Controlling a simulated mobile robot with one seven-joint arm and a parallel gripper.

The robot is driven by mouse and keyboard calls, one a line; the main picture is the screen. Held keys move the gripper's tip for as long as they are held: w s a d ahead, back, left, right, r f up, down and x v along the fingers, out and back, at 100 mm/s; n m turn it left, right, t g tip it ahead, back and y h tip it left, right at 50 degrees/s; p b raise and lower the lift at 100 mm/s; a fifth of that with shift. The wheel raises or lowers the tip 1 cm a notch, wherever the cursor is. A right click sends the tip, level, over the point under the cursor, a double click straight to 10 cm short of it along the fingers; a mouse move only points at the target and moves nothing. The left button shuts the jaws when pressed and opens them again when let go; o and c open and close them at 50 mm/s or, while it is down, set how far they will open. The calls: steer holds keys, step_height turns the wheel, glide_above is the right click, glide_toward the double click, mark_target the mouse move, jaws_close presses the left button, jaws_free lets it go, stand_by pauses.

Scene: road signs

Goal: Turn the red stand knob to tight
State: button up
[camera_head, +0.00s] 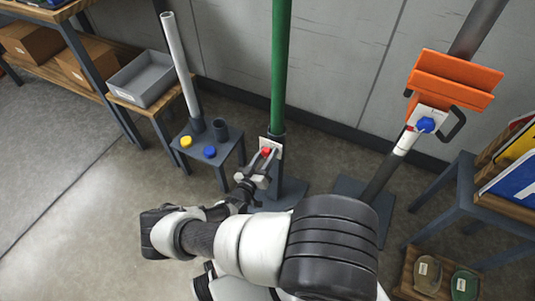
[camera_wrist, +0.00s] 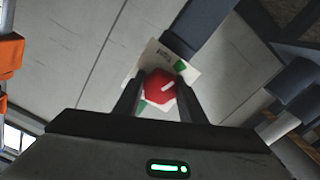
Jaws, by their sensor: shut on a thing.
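The red knob (camera_head: 266,152) sits on a white plate on the dark collar of a stand with a green pole (camera_head: 280,70). In the wrist view the red knob (camera_wrist: 160,86) has a white pointer mark slanting up to the right. The white plate (camera_wrist: 183,72) behind it carries green marks and a small label, too small to read surely. My gripper (camera_wrist: 158,90) is shut on the red knob, with one dark finger on either side of it. In the head view my gripper (camera_head: 262,165) reaches the knob from the front.
A second stand at the right has a blue knob (camera_head: 426,124), a black handle and an orange clamp (camera_head: 450,80). A small table (camera_head: 228,142) at the left holds yellow and blue caps and a white pole (camera_head: 180,62). A grey bin (camera_head: 143,78) stands behind it.

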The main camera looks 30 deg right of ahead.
stand_by(0.3)
steer(key=o, duration=1.1)
steer(key=shift+c, duration=0.2)
steer(key=shift+a, duration=0.15)
